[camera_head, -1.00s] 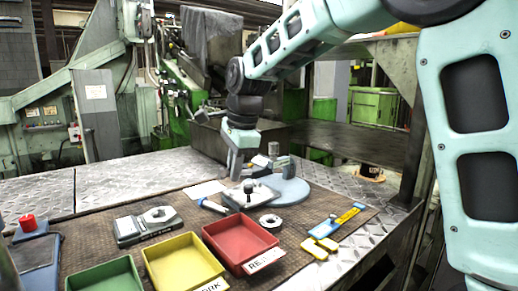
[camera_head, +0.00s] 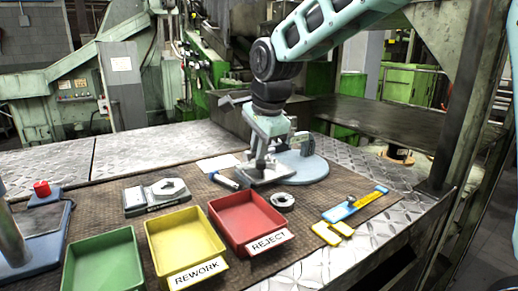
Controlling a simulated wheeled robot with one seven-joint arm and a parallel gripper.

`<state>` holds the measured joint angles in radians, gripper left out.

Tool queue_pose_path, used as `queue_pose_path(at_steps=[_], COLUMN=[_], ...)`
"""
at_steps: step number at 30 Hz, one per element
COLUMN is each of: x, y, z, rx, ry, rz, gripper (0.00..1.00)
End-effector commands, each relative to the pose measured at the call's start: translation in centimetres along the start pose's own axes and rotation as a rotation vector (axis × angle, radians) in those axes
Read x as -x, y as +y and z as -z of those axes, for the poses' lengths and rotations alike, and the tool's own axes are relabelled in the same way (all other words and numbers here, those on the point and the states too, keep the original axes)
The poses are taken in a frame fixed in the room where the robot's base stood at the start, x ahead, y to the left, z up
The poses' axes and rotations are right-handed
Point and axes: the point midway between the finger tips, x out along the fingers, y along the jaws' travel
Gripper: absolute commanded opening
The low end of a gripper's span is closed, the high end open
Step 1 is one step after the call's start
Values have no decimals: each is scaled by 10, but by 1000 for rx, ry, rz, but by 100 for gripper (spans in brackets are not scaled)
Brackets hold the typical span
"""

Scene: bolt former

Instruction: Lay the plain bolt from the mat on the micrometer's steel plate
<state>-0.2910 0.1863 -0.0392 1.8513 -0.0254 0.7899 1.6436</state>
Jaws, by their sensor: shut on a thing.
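My gripper (camera_head: 262,168) points down at the middle of the mat's back part. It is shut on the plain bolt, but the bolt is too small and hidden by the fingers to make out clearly. Below and around the fingertips lies a light grey plate (camera_head: 280,175) with a dark upright part, which looks like the micrometer's steel plate. I cannot tell whether the bolt touches it. The brown mat (camera_head: 300,222) lies under these things.
Green (camera_head: 103,262), yellow (camera_head: 185,240) and red (camera_head: 245,218) trays stand in front. A grey measuring device (camera_head: 135,200) sits at left. A ring (camera_head: 283,201), a blue-yellow tool (camera_head: 355,205) and a pen-like tool (camera_head: 222,181) lie nearby. The metal bench behind left is clear.

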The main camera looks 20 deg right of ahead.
Motion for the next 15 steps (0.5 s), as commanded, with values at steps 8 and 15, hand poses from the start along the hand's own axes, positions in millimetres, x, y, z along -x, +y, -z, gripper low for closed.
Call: queue_pose_path(at_steps=[8, 15], x=[0, -4], y=[0, 1], z=[0, 0], rx=[-1, -1], ry=[0, 0], rz=[0, 1], gripper=[0, 0])
